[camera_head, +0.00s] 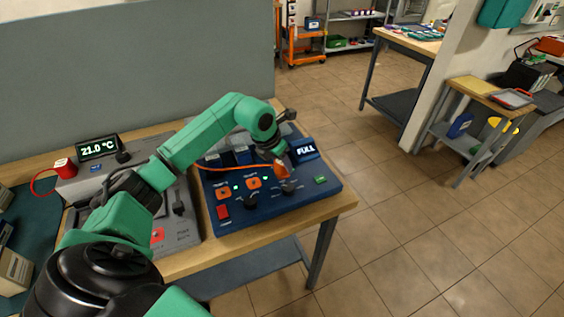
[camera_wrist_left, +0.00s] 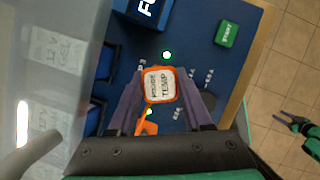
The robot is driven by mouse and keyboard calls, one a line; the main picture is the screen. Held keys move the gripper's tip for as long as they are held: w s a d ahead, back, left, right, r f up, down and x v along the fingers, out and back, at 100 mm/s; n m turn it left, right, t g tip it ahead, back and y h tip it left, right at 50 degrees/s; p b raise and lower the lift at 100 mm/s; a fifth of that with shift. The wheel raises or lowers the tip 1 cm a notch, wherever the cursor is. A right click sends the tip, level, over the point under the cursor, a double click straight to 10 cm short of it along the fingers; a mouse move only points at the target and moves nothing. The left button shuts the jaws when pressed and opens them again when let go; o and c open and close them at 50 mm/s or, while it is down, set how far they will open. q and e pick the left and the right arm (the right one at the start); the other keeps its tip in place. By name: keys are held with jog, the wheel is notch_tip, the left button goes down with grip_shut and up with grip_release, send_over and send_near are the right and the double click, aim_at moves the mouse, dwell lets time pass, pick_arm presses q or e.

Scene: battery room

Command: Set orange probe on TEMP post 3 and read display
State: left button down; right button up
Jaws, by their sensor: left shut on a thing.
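My left gripper (camera_head: 284,180) is shut on the orange probe (camera_head: 281,171) over the right part of the blue panel (camera_head: 262,211). An orange cable runs left from the probe. In the left wrist view the probe (camera_wrist_left: 161,86) shows its white TEMP label between the fingers. Its tip and any post below are hidden, so I cannot tell whether it touches. Two orange TEMP patches (camera_head: 223,192) (camera_head: 253,183) lie left of the gripper. The display (camera_head: 97,148) reads 21.0 °C. My right gripper (camera_wrist_left: 292,121) seems to show at the wrist view's right edge; its jaws are unclear.
A small screen (camera_head: 306,149) on the panel reads FULL. A green button (camera_head: 320,181) and a red switch (camera_head: 223,212) are on the panel. A grey unit (camera_head: 185,222) stands to its left, near a red-capped item (camera_head: 64,167) with a red cable. Floor right of the bench is clear.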

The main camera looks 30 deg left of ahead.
pick_arm(q)
jog(key=shift+f+b, duration=0.55)
jog(key=shift+f, duration=0.1)
dwell(0.5)
jog(key=c, duration=0.6)
grip_release()
jog(key=shift+p+v, duration=0.9)
jog(key=shift+v, duration=0.55)
jog(key=p+v, duration=0.1)
jog(key=v, duration=0.2)
jog(key=shift+r+p, duration=0.15)
jog(key=shift+p, duration=0.15)
jog(key=p+v, duration=0.2)
jog(key=v, duration=0.3)
